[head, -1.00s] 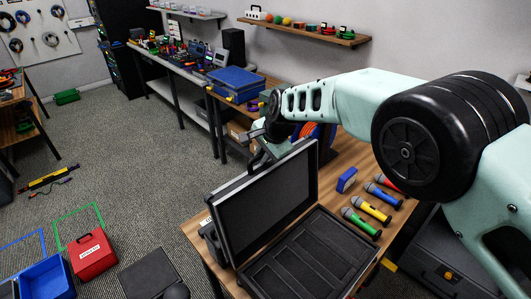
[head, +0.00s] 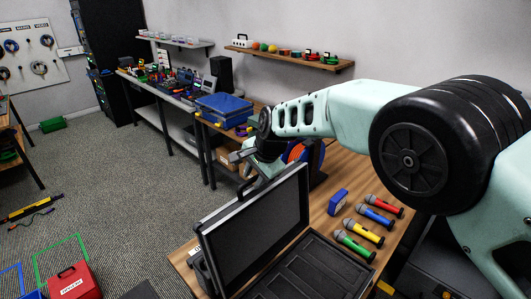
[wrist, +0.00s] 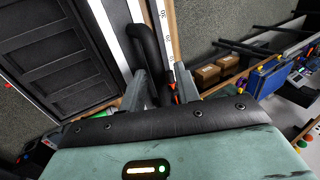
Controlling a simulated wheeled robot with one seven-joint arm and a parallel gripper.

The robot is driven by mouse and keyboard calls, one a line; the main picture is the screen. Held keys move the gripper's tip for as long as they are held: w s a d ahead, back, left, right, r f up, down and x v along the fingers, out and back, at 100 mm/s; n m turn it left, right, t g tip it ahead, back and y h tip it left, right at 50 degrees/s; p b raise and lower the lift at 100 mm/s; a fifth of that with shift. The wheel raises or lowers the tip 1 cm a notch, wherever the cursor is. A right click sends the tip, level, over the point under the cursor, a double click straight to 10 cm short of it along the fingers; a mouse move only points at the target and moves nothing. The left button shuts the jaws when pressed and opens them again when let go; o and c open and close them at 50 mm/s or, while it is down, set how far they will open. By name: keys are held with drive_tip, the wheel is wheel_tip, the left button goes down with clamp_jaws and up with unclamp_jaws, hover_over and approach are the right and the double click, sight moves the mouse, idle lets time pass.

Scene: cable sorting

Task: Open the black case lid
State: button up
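The black case (head: 318,268) lies on the wooden workbench in the head view, its lower half a tray with compartments. Its lid (head: 255,225) stands raised, roughly upright, with its dark inner panel facing the base. My gripper (head: 240,160) is just beyond the lid's top edge in the head view. In the wrist view, my gripper (wrist: 163,88) has its two fingers spread apart. A black curved handle (wrist: 146,50) reaches down between the fingers, closer to the left one; I cannot tell whether they touch. The compartmented tray (wrist: 50,60) fills the upper left there.
Red, blue, yellow and green microphones and a blue block (head: 338,202) lie right of the case. A blue case (head: 225,107) sits on the bench behind. A red box (head: 72,283) is on the floor at left. Carpet beside the bench is open.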

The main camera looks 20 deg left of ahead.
drive_tip(key=b+v, duration=0.6)
drive_tip(key=v, duration=0.9)
drive_tip(key=shift+r, duration=0.2)
drive_tip(key=shift+d, duration=0.1)
drive_tip(key=s+d+f+n+h+b, duration=0.1)
drive_tip(key=s+d+f+n+b, duration=0.2)
drive_tip(key=s+d+f, duration=0.4)
drive_tip(key=s+d+f+n+g+h+b, duration=0.1)
drive_tip(key=s+d+f+n+b, duration=0.3)
drive_tip(key=s+d, duration=0.8)
drive_tip(key=s+d+f+n+h+b, duration=0.1)
drive_tip(key=s+d+f+n+b, duration=0.3)
drive_tip(key=s+d+f, duration=0.5)
drive_tip(key=d+n, duration=0.1)
drive_tip(key=d, duration=0.5)
drive_tip(key=shift+s+f+g+h, duration=0.3)
drive_tip(key=shift+f+g+h, duration=0.05)
drive_tip(key=shift+g+h, duration=0.05)
